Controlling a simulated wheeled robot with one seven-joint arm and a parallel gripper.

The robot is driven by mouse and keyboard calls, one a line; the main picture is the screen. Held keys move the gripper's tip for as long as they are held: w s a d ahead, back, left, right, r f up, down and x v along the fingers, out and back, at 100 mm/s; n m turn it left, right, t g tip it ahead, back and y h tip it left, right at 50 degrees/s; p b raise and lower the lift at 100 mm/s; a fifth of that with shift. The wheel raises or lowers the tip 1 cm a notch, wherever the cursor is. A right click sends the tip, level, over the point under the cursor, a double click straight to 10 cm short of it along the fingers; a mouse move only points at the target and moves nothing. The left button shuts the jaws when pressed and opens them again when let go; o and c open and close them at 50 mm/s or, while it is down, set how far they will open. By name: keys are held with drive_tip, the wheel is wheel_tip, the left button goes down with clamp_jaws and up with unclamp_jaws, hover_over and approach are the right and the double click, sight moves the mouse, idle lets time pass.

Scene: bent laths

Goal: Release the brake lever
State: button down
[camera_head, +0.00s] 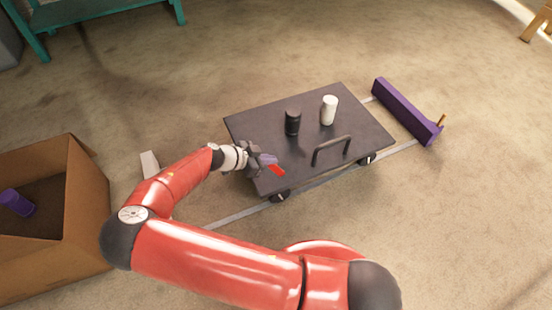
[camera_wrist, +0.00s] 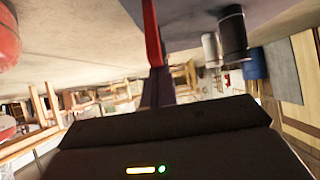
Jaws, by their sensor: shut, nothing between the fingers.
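The brake lever is a slim red bar (camera_head: 276,170) at the left front edge of the dark flat cart (camera_head: 355,115). It also shows in the wrist view (camera_wrist: 152,35), running down from the top edge. My gripper (camera_head: 267,159) is shut and empty, with its purplish fingers right beside the lever; in the wrist view the fingers (camera_wrist: 158,88) reach towards the lever's lower end. I cannot tell whether they touch. The wrist and fingers hide part of the lever's mount and the cart's near left corner.
A black cylinder (camera_head: 292,122) and a white cylinder (camera_head: 328,110) stand on the cart, with a dark handle (camera_head: 332,149) near its front edge. The cart sits over pale rails (camera_head: 240,215); a purple bar (camera_head: 405,110) crosses their right end. A cardboard box (camera_head: 85,200) stands left.

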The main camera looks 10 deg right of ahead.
drive_tip(key=shift+s+a+f+b, duration=0.25)
drive_tip(key=shift+a+f+b, duration=0.15)
drive_tip(key=shift+a+b, duration=0.25)
drive_tip(key=shift+a, duration=0.1)
